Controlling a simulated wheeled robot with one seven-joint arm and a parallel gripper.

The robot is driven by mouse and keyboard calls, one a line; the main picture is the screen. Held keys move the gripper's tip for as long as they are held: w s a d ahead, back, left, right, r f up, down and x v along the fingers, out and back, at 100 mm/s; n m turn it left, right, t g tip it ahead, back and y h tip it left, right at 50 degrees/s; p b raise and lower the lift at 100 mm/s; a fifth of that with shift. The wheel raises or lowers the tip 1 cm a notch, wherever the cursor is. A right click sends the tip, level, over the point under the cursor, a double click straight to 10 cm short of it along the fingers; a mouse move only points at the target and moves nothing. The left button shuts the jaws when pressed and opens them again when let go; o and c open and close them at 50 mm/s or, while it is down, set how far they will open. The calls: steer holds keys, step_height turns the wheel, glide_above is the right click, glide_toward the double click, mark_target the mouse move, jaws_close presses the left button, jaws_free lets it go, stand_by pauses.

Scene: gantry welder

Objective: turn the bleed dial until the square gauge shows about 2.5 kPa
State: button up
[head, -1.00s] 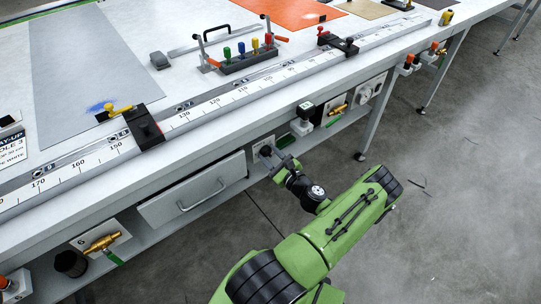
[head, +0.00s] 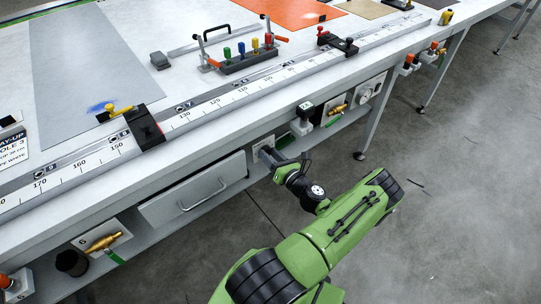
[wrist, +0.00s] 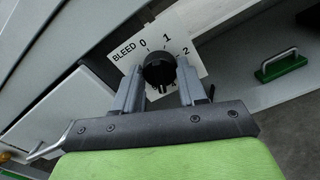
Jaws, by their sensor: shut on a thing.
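The black bleed dial (wrist: 158,66) sits on a white plate (wrist: 187,27) marked BLEED with the numbers 0, 1, 2 and more that are partly hidden. My gripper (wrist: 158,80) is shut on the dial, one finger on each side of it. In the head view my gripper (head: 269,157) reaches the table's front panel beside the drawer and hides most of the dial. A round-faced gauge on a whitish plate (head: 366,93) is on the front panel farther right. I cannot tell whether it is the square gauge, and its reading is too small to make out.
A drawer (head: 193,190) with a bar handle is left of my gripper. Right of it are a green handle (wrist: 281,65), a white fitting with a black top (head: 304,115) and a brass valve (head: 338,109). A table leg (head: 375,124) stands farther right. The floor in front is clear.

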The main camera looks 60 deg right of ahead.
steer(key=shift+f+m, duration=0.1)
steer(key=shift+m, duration=0.4)
steer(key=o, duration=1.1)
steer(key=shift+c, duration=0.2)
steer(key=p+v, duration=0.2)
steer(key=v, duration=1.3)
steer(key=shift+s+a, duration=0.2)
steer(key=shift+s, duration=0.2)
